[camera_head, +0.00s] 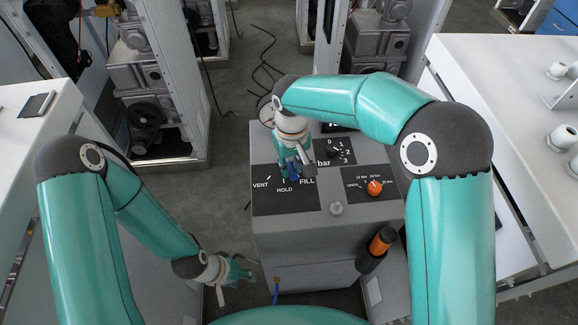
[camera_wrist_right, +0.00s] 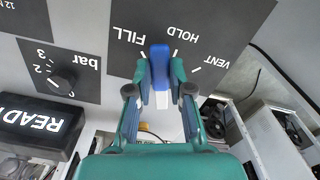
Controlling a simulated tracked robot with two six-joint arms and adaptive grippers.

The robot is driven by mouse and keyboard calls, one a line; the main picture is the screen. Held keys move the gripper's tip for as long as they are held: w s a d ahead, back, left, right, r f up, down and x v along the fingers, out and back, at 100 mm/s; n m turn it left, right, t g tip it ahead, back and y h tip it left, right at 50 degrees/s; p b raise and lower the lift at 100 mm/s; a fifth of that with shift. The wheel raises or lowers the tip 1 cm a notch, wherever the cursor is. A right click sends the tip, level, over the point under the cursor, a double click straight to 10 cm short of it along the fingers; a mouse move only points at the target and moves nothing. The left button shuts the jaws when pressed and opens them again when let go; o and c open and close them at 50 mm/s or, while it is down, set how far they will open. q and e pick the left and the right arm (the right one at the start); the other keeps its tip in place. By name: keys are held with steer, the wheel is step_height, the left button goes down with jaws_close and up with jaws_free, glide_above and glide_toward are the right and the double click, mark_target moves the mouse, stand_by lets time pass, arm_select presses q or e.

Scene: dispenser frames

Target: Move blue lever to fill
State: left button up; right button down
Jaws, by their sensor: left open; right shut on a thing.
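The blue lever (camera_wrist_right: 160,66) is on a dark panel marked VENT, HOLD and FILL. In the right wrist view, which shows the panel upside down, its upper end lies between the FILL and HOLD marks. My right gripper (camera_wrist_right: 161,80) is shut on the lever, with one finger on each side. In the head view my right gripper (camera_head: 292,172) is over the panel (camera_head: 262,203) between the labels, and mostly hides the lever. My left gripper (camera_head: 241,274) hangs low at the left of the grey dispenser box, open and empty, away from the panel.
A bar dial (camera_head: 336,152) and an orange knob (camera_head: 375,187) are on the same box, right of the lever panel. A lit READY sign (camera_wrist_right: 38,122) shows in the wrist view. An orange-and-black cylinder (camera_head: 377,249) is at the box's front. White counters stand at both sides.

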steer(key=shift+w+d+f+n, duration=0.15)
steer(key=shift+d+n, duration=0.2)
steer(key=shift+n, duration=0.35)
steer(key=shift+w+d+r+n, duration=0.15)
steer(key=shift+d+n, duration=0.2)
steer(key=shift+n, duration=0.35)
steer(key=shift+w+d+f+n, duration=0.15)
steer(key=shift+d+n, duration=0.2)
steer(key=shift+n, duration=0.35)
steer(key=c, duration=1)
jaws_free()
steer(key=shift+w, duration=0.1)
steer(key=shift+c, duration=0.2)
steer(key=shift+r, duration=0.2)
step_height(320, 180, up, 12)
steer(key=shift+f, duration=0.15)
steer(key=shift+f, duration=0.1)
